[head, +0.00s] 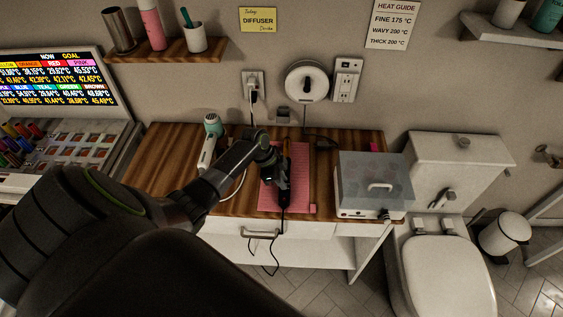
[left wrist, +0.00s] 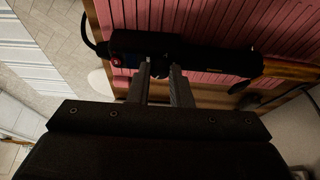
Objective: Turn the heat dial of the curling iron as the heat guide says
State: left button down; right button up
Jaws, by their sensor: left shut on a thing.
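The curling iron (head: 284,195) lies on a pink ribbed mat (head: 304,190) on the wooden counter, its black handle toward the front edge. In the left wrist view its handle (left wrist: 205,54) runs across the top. My left gripper (head: 273,172) is over the handle. In the left wrist view its fingertips (left wrist: 160,72) are closed about a small dark round part at the handle's side, which looks like the heat dial; its setting is unreadable. The heat guide (head: 392,23) on the wall reads fine 175 °C, wavy 200 °C, thick 200 °C. My right gripper is not in view.
A hair dryer (head: 208,143) stands left of the mat. A clear-lidded box (head: 372,182) stands at the counter's right end. A yellow note (head: 258,20) reads "diffuser". The iron's cord (head: 277,238) hangs over the front edge.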

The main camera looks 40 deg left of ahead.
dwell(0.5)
pick_arm(q)
jog(key=c, duration=1.3)
grip_release()
jog(key=shift+w+b+v, duration=0.1)
jog(key=shift+b+v, duration=0.65)
jog(key=shift+v, duration=3.6)
jog(key=shift+w+b+v, duration=0.15)
jog(key=shift+b+v, duration=0.55)
jog(key=shift+v, duration=3.65)
